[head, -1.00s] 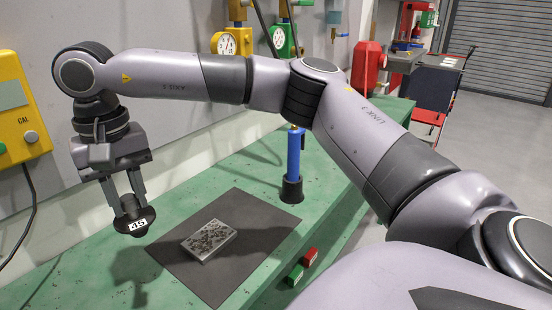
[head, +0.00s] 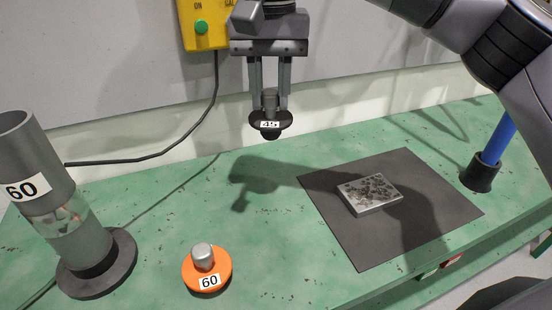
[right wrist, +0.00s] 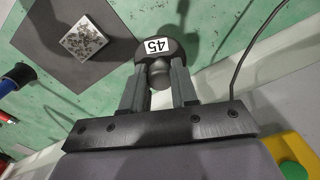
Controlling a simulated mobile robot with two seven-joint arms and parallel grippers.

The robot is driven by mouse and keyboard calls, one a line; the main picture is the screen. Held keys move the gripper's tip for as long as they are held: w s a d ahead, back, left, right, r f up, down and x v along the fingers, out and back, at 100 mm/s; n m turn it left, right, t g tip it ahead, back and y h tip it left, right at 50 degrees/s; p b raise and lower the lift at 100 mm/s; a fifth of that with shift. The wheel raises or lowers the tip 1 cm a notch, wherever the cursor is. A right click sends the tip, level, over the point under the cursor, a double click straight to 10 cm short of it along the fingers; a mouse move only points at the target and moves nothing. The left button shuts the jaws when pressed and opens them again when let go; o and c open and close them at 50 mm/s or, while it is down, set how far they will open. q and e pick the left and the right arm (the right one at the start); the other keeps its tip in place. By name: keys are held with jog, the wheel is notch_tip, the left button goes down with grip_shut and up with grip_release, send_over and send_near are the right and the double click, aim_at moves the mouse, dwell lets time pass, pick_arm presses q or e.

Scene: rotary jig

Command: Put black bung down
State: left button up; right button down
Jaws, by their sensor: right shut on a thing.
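The black bung (head: 268,128) with a white "45" label is held by my right gripper (head: 270,98), clear above the green bench. The gripper's two fingers are shut on the bung's knob, and the bung hangs upright with its plug downward. It also shows in the right wrist view (right wrist: 168,50) between the fingertips (right wrist: 158,82). My left gripper is in neither current view.
An orange bung (head: 207,272) labelled "60" stands on the bench (head: 150,205). A grey tube with a clear band (head: 40,185), labelled "60", stands at the left. A dark mat (head: 420,235) carries a metal plate (head: 370,194). A blue-handled tool (head: 497,145) stands at the right.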

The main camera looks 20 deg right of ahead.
notch_tip(320, 180, down, 12)
jog(key=shift+f, duration=0.15)
dwell(0.3)
jog(key=shift+f+b, duration=0.2)
jog(key=shift+b, duration=0.2)
jog(key=c, duration=0.9)
grip_release()
jog(key=shift+o, duration=0.2)
jog(key=shift+r, duration=0.1)
notch_tip(320, 180, up, 12)
jog(key=shift+r+p, duration=0.1)
jog(key=shift+p, duration=0.4)
